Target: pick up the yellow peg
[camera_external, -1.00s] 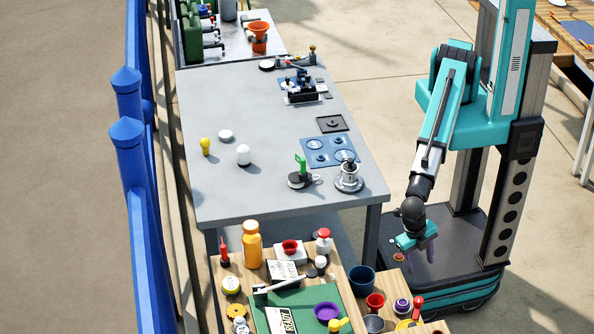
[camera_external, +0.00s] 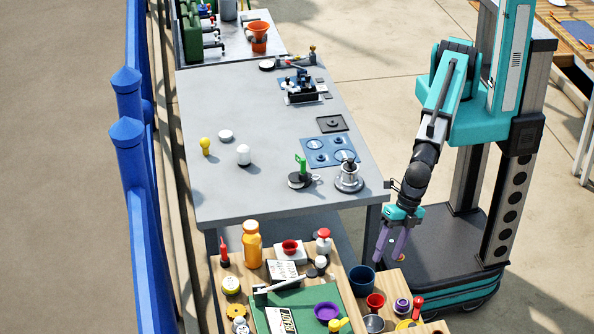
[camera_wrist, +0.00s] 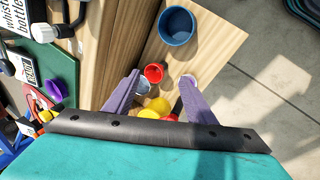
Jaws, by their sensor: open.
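A small upright yellow piece with a rounded head (camera_external: 205,146), which looks like the yellow peg, stands at the left of the grey table (camera_external: 260,190). Other yellow items are a yellow-ended piece (camera_external: 338,324) by the purple bowl and a yellow round piece (camera_external: 406,325) at the front of the wooden bench. My gripper (camera_external: 390,255) points down, open and empty, beside the grey table's near right corner, far from the upright yellow piece. In the wrist view, a yellow round piece (camera_wrist: 157,106) shows between my fingers, partly hidden by the gripper body.
A blue cup (camera_external: 362,281) and a red cup (camera_external: 375,301) stand on the wooden bench just below my gripper. A purple bowl (camera_external: 326,310) sits on the green mat (camera_external: 292,299). An orange bottle (camera_external: 252,245) rises at the bench's back. The grey table's middle has free room.

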